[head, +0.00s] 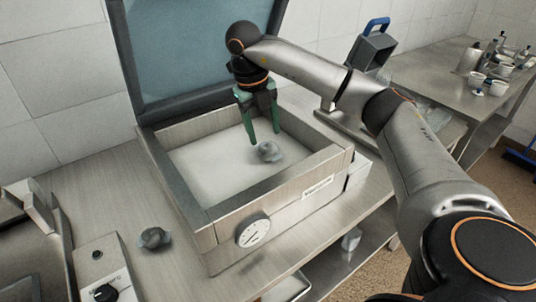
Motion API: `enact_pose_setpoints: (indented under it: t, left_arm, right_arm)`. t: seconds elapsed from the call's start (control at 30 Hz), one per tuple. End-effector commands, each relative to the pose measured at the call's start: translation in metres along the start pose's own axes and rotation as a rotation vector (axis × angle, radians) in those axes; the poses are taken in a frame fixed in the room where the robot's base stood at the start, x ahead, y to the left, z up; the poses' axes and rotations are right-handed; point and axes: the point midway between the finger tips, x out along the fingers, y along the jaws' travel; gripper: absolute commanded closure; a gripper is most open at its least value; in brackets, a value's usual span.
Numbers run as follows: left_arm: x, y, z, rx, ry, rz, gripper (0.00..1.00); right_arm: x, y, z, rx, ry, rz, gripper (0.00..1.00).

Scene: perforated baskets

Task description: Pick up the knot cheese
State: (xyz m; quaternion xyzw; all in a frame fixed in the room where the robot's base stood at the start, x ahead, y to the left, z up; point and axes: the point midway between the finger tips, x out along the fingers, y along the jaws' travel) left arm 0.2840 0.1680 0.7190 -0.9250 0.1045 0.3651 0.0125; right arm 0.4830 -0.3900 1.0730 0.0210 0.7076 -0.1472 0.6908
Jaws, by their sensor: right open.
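A small grey-white lump (268,151), perhaps the knot cheese, lies on the pale floor of an open metal box (325,160). A similar grey lump (154,238) lies on the counter left of the box. I cannot tell for sure which of the two is the knot cheese. My right gripper (264,137) has green fingers and points down inside the box. It is open and empty, with its fingertips just above and behind the lump in the box. My left gripper is not in view.
The box has raised metal walls, a dial (252,230) on its front and a raised lid (200,45) behind. A control box with a black knob (105,293) stands at the lower left. A side table (430,75) with cups and containers stands at the right. Counter left of the box is mostly clear.

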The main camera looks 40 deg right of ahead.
Motion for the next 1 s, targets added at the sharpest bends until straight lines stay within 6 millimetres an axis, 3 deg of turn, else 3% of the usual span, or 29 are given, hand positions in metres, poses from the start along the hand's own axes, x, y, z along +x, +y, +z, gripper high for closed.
enact_pose_setpoints:
  t: [0.17,0.5,0.77,1.0]
  left_arm:
    - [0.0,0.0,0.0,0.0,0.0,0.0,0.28]
    - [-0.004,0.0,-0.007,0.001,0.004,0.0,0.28]
    - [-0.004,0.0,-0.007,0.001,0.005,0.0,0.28]
    - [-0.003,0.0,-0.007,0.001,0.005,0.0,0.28]
  right_arm:
    - [0.011,-0.001,0.001,0.002,0.0,0.0,0.37]
    - [0.055,-0.002,0.004,0.001,0.0,0.0,0.37]
    - [0.058,-0.002,0.004,0.001,-0.002,0.001,0.37]
    - [0.058,-0.002,0.004,0.001,-0.002,0.001,0.62]
